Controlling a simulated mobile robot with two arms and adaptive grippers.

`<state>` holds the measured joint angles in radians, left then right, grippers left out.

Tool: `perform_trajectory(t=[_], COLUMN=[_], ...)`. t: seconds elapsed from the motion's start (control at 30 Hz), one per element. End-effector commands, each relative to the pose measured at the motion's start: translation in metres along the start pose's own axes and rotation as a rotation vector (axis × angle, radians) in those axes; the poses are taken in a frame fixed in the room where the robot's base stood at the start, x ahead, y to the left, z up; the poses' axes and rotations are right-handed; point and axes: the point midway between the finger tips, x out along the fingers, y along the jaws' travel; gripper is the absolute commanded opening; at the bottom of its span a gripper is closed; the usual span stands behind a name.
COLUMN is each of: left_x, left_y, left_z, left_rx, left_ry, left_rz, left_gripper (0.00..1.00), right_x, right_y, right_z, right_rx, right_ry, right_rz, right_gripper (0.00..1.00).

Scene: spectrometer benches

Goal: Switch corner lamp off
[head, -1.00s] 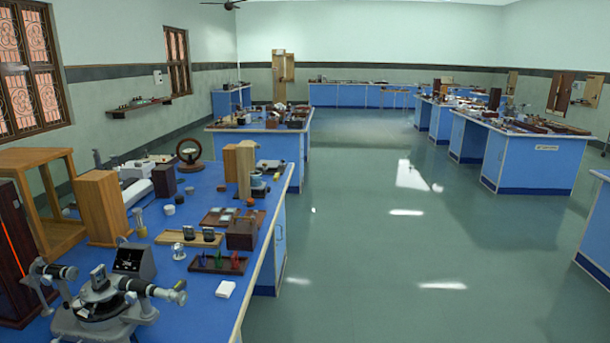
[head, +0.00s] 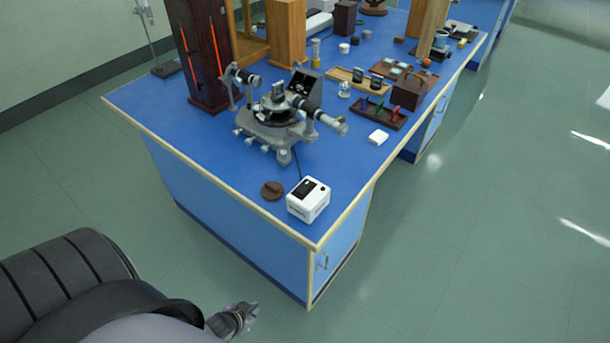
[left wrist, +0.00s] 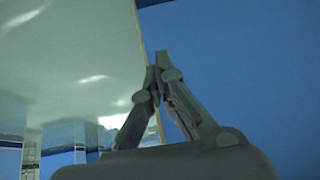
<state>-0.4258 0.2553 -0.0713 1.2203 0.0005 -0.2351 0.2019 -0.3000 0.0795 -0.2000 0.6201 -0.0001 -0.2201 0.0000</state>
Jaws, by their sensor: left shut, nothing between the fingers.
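A tall dark wooden housing (head: 203,45) with glowing orange slits stands at the back left of the blue bench. A small white box (head: 308,199) with black parts on its top sits at the bench's near corner, with a dark cable behind it. I cannot tell for sure which is the corner lamp's switch. My left gripper (head: 247,311) is low in the head view, in front of the bench and apart from the box. In the left wrist view its fingers (left wrist: 158,66) meet at the tips, empty. My right gripper is not in view.
The blue bench (head: 165,113) has a pale edge. A grey spectrometer (head: 278,123) stands behind the white box, and a round brown piece (head: 272,190) lies left of it. A small white block (head: 378,137) and a pen rack (head: 374,113) are farther right. The green floor (head: 470,230) is clear.

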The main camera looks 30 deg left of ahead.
Motion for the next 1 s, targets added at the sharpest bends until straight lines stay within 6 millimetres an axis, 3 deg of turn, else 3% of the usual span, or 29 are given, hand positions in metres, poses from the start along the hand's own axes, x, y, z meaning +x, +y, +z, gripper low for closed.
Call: perform_trajectory(t=[0.03, 0.23, 0.5, 0.6, 0.73, 0.83, 1.0], left_x=[-0.013, -0.069, -0.173, -0.212, -0.252, -0.27, -0.28], left_y=[-0.013, -0.045, -0.052, -0.046, -0.037, -0.032, -0.029], left_z=[-0.033, -0.147, -0.278, -0.314, -0.344, -0.356, -0.362], left_rx=[-0.009, -0.042, -0.049, -0.044, -0.037, -0.033, -0.031], left_ry=[0.061, 0.285, 0.56, 0.644, 0.722, 0.755, 0.773], left_rz=[-0.009, -0.017, 0.032, 0.062, 0.097, 0.115, 0.125], left_gripper=[0.0, 0.0, 0.0, 0.0, 0.0, 0.0, 0.0], right_x=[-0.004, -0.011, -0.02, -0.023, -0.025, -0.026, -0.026], right_y=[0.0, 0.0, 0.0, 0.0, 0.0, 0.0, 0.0], right_z=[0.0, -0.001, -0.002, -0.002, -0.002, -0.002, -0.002], right_rx=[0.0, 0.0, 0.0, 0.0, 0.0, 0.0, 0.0], right_ry=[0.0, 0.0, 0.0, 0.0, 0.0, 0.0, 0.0], right_rz=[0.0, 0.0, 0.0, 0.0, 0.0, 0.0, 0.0], right_gripper=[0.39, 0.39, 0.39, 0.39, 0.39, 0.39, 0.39])
